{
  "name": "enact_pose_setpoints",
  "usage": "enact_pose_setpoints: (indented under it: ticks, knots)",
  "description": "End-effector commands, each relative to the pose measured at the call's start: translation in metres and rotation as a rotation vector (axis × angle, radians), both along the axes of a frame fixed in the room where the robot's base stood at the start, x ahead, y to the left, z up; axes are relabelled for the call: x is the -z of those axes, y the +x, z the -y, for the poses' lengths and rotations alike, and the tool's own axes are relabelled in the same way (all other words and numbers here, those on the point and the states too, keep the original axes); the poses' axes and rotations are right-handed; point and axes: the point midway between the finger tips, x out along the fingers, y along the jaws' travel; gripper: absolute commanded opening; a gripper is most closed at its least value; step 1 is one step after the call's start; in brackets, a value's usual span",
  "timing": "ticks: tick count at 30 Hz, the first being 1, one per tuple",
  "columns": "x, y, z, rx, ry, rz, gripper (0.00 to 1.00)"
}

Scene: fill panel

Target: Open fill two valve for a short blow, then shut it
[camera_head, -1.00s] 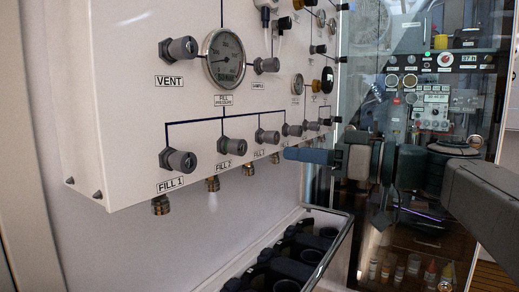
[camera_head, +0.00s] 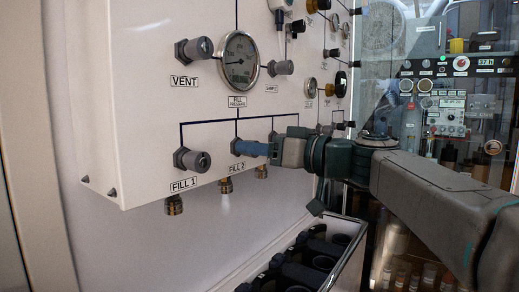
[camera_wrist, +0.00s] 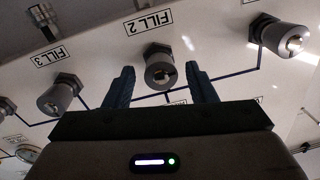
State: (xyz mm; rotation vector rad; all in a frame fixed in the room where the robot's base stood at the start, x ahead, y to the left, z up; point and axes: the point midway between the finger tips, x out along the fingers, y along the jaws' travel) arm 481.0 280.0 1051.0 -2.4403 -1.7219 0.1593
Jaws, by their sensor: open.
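The FILL 2 valve knob (camera_wrist: 158,74) is grey and round. It shows upside down in the wrist view, between the two blue fingers of my gripper (camera_wrist: 160,69), with a gap on each side. My gripper (camera_head: 252,149) is open at this knob in the head view, and its fingers hide most of the knob there. The FILL 2 label (camera_head: 237,168) is below it. A faint white plume (camera_head: 225,203) comes down from the brass FILL 2 outlet (camera_head: 225,185).
The FILL 1 knob (camera_head: 195,161) is to the left, and the FILL 3 knob (camera_wrist: 57,97) is a neighbour in the wrist view. The fill pressure gauge (camera_head: 239,59) is above. A crate (camera_head: 343,262) with dark items stands below the panel.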

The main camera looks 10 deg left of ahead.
Motion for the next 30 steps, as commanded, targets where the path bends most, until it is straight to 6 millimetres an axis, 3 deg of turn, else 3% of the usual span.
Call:
enact_pose_setpoints:
  ticks: [1, 6, 20, 30]
  knots:
    - [0.0, -0.0001, 0.0001, 0.0, 0.0, 0.0, 0.51]
    - [0.0, -0.0001, 0.0003, 0.0, 0.0, 0.0, 0.07]
    - [0.0016, 0.0004, 0.0009, 0.001, 0.031, -0.076, 0.07]
    - [0.0027, 0.0012, 0.0016, 0.002, 0.136, -0.328, 0.07]
